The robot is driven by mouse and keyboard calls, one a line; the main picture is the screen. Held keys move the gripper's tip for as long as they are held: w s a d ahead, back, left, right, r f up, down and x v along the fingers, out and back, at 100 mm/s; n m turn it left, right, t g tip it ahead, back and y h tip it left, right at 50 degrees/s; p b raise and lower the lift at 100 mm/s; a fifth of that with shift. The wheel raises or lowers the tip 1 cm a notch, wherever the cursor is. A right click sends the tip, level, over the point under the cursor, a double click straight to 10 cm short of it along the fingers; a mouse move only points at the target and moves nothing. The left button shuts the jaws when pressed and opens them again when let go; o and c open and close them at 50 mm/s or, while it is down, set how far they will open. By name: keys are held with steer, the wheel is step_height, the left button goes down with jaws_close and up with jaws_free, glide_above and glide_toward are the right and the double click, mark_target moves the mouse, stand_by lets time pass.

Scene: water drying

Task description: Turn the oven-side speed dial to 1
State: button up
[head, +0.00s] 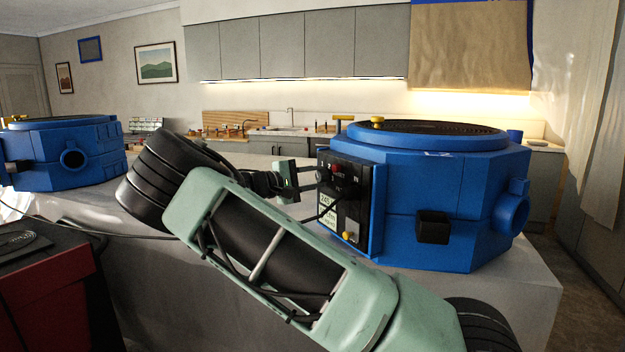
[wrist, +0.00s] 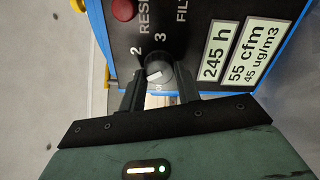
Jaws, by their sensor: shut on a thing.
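The blue air machine (head: 455,200) on the right has a black control panel (head: 350,190) on its left face. In the wrist view the round black speed dial (wrist: 158,73) sits beside the printed numbers 2 and 3, with a white pointer line on its face. The number 1 cannot be made out. My gripper (wrist: 160,82) has a finger on each side of the dial and is shut on it. In the head view my gripper (head: 297,180) reaches the panel's upper left, and the dial is too small there to read.
A red button (wrist: 124,9) and two white displays (wrist: 229,52) are near the dial. A second blue machine (head: 95,155) stands at the far left. A cable (head: 325,213) hangs by the panel. The grey counter (head: 500,300) lies under the right machine.

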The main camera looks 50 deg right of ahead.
steer(key=o, duration=1)
steer(key=shift+c, duration=0.2)
steer(key=shift+a, duration=0.15)
steer(key=b+v, duration=0.2)
steer(key=v, duration=1.5)
steer(key=shift+a, duration=0.15)
